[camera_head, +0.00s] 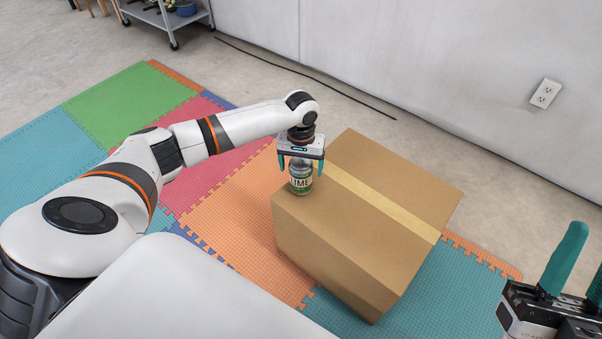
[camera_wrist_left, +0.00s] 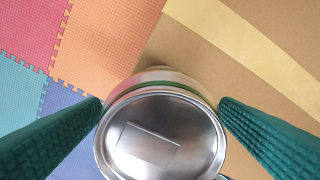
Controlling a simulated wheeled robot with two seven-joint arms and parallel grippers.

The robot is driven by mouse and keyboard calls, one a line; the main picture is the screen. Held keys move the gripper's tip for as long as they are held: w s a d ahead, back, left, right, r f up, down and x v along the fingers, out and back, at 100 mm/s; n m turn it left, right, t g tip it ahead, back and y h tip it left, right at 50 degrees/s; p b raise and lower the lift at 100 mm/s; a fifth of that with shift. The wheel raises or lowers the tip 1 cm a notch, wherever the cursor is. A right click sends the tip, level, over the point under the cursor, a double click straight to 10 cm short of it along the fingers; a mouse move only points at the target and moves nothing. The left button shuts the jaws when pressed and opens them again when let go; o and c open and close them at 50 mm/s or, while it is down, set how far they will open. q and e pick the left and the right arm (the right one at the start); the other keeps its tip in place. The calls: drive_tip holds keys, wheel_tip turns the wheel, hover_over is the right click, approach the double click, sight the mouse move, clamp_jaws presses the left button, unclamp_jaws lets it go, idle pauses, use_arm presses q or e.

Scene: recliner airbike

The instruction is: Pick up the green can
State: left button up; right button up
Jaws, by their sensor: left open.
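The green can (camera_head: 301,180) stands upright on the cardboard box (camera_head: 350,226), near its left corner. Its label shows white and green with letters. My left gripper (camera_head: 301,168) is above the can, pointing down, with its teal fingers on either side of the can's upper part. In the left wrist view the can's silver lid (camera_wrist_left: 160,138) lies between the two open fingers, with a gap visible at the far ends of the fingertips. My right gripper (camera_head: 580,270) is at the lower right of the head view, empty, its teal fingers apart.
The box is closed with tan tape (camera_head: 385,203) and rests on colored foam floor mats (camera_head: 225,215). A grey cart (camera_head: 165,18) stands at the far top left. A white wall with an outlet (camera_head: 545,93) runs behind. The rest of the box top is clear.

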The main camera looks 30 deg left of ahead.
use_arm(q)
drive_tip(key=shift+c, duration=0.5)
drive_tip(key=c, duration=1.2)
